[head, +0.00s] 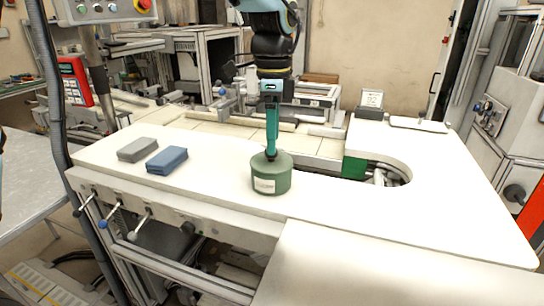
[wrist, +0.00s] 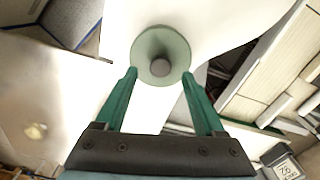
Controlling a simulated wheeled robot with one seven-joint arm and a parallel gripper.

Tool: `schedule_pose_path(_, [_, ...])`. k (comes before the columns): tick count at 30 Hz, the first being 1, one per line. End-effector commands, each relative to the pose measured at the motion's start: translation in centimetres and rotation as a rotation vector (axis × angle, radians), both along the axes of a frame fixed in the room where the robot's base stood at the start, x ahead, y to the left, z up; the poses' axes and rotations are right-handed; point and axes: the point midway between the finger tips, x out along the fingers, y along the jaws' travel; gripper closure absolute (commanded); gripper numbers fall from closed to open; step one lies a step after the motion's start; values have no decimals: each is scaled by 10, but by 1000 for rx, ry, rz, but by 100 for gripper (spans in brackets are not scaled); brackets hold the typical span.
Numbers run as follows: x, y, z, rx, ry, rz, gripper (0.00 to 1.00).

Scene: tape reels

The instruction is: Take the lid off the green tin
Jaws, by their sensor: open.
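The green tin (head: 271,186) stands upright on the white worktop, with a pale label on its front. Its lid (head: 284,161) is on it; in the wrist view the lid (wrist: 145,45) is a round, pale green disc with a grey knob (wrist: 160,67) at its centre. My gripper (head: 271,153) points down just above the lid. Its green fingers are open and empty; in the wrist view my gripper (wrist: 159,75) has a finger to the left and right of the knob. In the head view the near finger hides most of the knob, and I cannot tell whether the fingers touch the lid.
A grey block (head: 138,149) and a blue block (head: 167,160) lie left of the tin on the white worktop (head: 400,220). A curved cutout with a green panel (head: 354,167) is to the right. The front right of the worktop is clear.

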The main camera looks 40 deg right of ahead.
Motion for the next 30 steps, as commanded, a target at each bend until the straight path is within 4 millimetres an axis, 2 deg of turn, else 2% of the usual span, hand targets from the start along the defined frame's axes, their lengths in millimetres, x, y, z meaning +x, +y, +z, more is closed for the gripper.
schedule_pose_path(6, [0,0,-23,1,1,0,29])
schedule_pose_path(14, [0,0,-26,0,0,0,30])
schedule_pose_path(30, [0,0,-25,0,0,0,91])
